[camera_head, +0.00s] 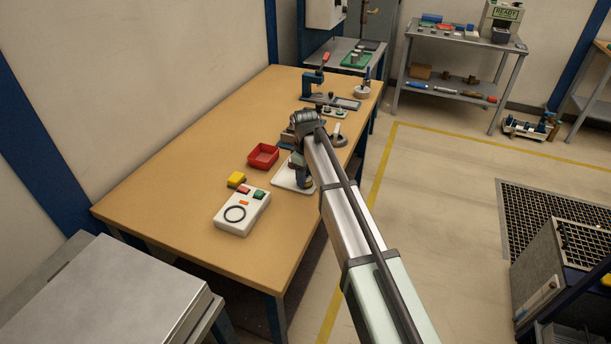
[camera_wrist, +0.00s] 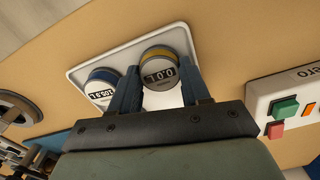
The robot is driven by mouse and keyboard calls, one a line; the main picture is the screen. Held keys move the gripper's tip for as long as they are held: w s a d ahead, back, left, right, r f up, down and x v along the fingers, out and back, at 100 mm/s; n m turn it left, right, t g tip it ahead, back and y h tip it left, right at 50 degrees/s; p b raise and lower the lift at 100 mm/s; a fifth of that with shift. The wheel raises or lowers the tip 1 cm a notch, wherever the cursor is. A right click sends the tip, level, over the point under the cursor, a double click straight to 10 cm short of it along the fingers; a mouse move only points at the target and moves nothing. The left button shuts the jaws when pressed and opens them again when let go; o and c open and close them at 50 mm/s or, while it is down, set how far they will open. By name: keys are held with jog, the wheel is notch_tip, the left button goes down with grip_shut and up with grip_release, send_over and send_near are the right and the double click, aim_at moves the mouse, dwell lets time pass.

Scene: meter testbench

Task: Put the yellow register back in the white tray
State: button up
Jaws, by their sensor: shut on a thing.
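The yellow register (camera_wrist: 160,66), a round meter with a yellow ring and a display that appears to read 0.0 L, is between the fingers of my gripper (camera_wrist: 161,84). My gripper is shut on it. In the wrist view it overlaps the white tray (camera_wrist: 122,51); whether it touches the tray floor I cannot tell. A blue-ringed register (camera_wrist: 102,86) stands in the left part of the tray, close beside my left finger. In the head view my gripper (camera_head: 301,179) is over the white tray (camera_head: 281,183), and my arm hides part of it.
A lever press (camera_head: 314,86) stands farther back. The table's left side is clear.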

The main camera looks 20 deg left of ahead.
jog(key=shift+f, duration=0.1)
jog(key=o, duration=1.2)
jog(key=shift+c, duration=0.2)
notch_tip(320, 180, up, 12)
